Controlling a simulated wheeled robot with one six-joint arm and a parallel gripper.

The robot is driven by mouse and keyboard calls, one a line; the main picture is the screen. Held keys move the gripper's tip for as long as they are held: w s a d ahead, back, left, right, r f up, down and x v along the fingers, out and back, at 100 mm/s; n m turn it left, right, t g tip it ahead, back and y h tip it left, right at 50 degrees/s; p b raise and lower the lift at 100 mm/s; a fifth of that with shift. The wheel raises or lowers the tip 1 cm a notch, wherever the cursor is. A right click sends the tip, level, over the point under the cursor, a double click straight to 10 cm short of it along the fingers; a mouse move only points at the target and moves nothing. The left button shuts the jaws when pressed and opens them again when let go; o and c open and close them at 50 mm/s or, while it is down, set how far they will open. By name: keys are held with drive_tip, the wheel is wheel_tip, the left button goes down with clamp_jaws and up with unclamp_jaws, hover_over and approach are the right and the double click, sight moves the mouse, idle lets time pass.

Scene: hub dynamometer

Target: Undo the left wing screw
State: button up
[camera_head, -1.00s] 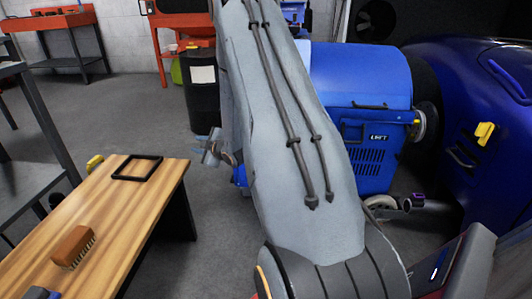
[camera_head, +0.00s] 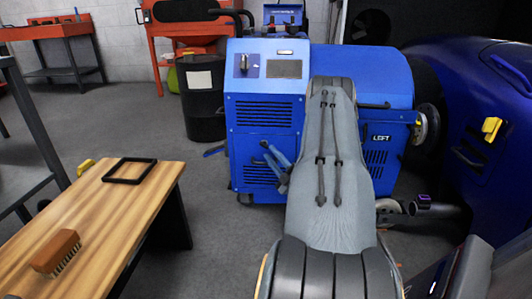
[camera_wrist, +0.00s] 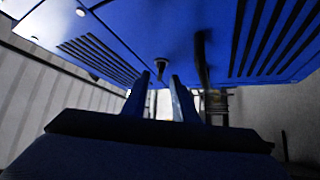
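The blue dynamometer unit (camera_head: 265,110) marked LEFT on its right part stands beside the car's wheel hub. My gripper (camera_head: 268,157) is in front of the unit's lower slatted panel. In the wrist view my gripper (camera_wrist: 158,84) has its two blue fingers apart, with nothing held between them. A small dark flared piece (camera_wrist: 160,66) shows beyond the fingertips against the blue housing. I cannot tell whether it is the left wing screw, and no wing screw is clearly seen in the head view. My arm hides part of the unit's front.
A wooden bench (camera_head: 110,215) at the left holds a brush (camera_head: 57,251) and a black frame (camera_head: 130,171). A blue car (camera_head: 475,120) stands at the right. A black drum (camera_head: 203,95) stands behind left. Grey floor is free between bench and unit.

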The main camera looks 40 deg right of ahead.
sight(266, 147)
drive_tip(key=shift+b+x, duration=0.6)
drive_tip(key=shift+x, duration=1.45)
clamp_jaws()
drive_tip(key=shift+p, duration=0.3)
drive_tip(key=n+p, duration=0.1)
drive_tip(key=p, duration=0.1)
drive_tip(key=n+g+y+p, duration=0.1)
drive_tip(key=shift+s+r+g+p, duration=0.15)
drive_tip(key=shift+r+g+p, duration=0.15)
drive_tip(key=shift+r+p, duration=0.1)
drive_tip(key=n+g+p, duration=0.1)
drive_tip(key=n+p, duration=0.1)
drive_tip(key=p, duration=0.1)
drive_tip(key=shift+g+y+p, duration=0.3)
drive_tip(key=shift+y+p, duration=0.1)
drive_tip(key=shift+n+g+p, duration=0.4)
drive_tip(key=shift+n+p, duration=0.2)
drive_tip(key=shift+p, duration=0.1)
